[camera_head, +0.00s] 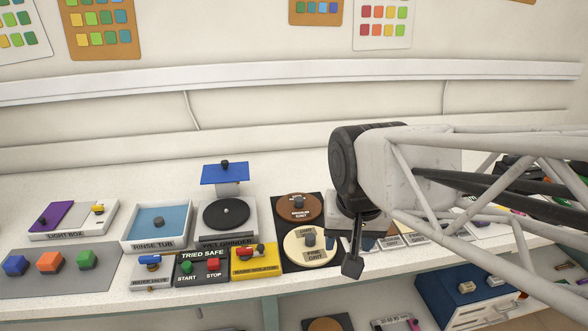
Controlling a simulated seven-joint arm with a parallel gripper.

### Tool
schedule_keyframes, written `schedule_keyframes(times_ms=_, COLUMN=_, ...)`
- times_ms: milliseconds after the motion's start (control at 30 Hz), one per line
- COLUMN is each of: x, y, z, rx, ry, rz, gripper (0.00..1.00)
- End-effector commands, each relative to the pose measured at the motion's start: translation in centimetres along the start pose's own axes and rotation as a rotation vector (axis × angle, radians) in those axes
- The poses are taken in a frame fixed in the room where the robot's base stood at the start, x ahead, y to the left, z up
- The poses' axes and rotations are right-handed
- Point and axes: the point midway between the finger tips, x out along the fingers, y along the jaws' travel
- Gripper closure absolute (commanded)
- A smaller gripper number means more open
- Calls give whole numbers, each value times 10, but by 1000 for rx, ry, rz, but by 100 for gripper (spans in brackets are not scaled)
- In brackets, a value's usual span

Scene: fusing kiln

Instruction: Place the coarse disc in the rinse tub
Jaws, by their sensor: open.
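The rinse tub (130,242) is a white, blue-bottomed tray at left, with a small grey knob inside. A black disc (226,214) sits on the wet grinder (244,233); I see no readable grit label on it. A brown disc (286,206) and a cream disc (296,256), each with a central knob, lie on a black mat (268,212). The brown label seems to read medium grit; the cream one is hard to read. I cannot tell which disc is the coarse one. My gripper (354,262) hangs open and empty, right of the cream disc, seen nearly edge-on.
A water valve (150,276), a start/stop box (201,269) and a yellow isolator (255,262) line the bench front. A light box (73,221) stands left of the tub. A blue plate (225,173) rises behind the grinder. My arm hides the bench at right.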

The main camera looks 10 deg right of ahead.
Motion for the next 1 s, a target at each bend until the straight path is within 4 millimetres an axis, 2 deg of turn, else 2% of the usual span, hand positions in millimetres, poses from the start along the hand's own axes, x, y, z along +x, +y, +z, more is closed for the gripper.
schedule_keyframes(times_ms=100, x=3, y=16, z=24, rx=-87, ry=13, rz=4, gripper=45)
schedule_keyframes(times_ms=300, x=8, y=27, z=43, rx=-172, ry=22, rz=9, gripper=45)
schedule_keyframes(times_ms=1000, x=8, y=28, z=45, rx=-184, ry=22, rz=10, gripper=45)
